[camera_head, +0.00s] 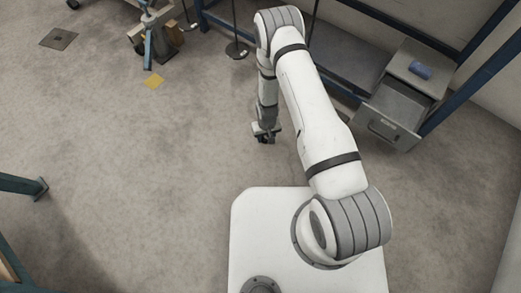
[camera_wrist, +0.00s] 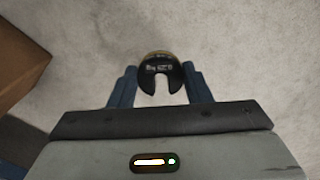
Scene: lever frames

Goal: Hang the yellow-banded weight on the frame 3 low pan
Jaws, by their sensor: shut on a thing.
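My gripper (camera_wrist: 160,92) is shut on a dark, round slotted weight (camera_wrist: 160,68) in the wrist view. The weight has an open notch facing the gripper, pale markings on its face and a thin yellowish edge at its far side. It sits between the two blue fingers, above the grey floor. In the head view my gripper (camera_head: 266,133) hangs low, beyond my white base, and the weight cannot be made out there. No low pan can be identified for sure in either view.
A grey cabinet with an open drawer (camera_head: 393,112) stands at the right, a blue cylinder (camera_head: 421,71) on top. Dark stands (camera_head: 237,49) and blue frame posts are at the back. A brown box (camera_wrist: 22,65) is left in the wrist view.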

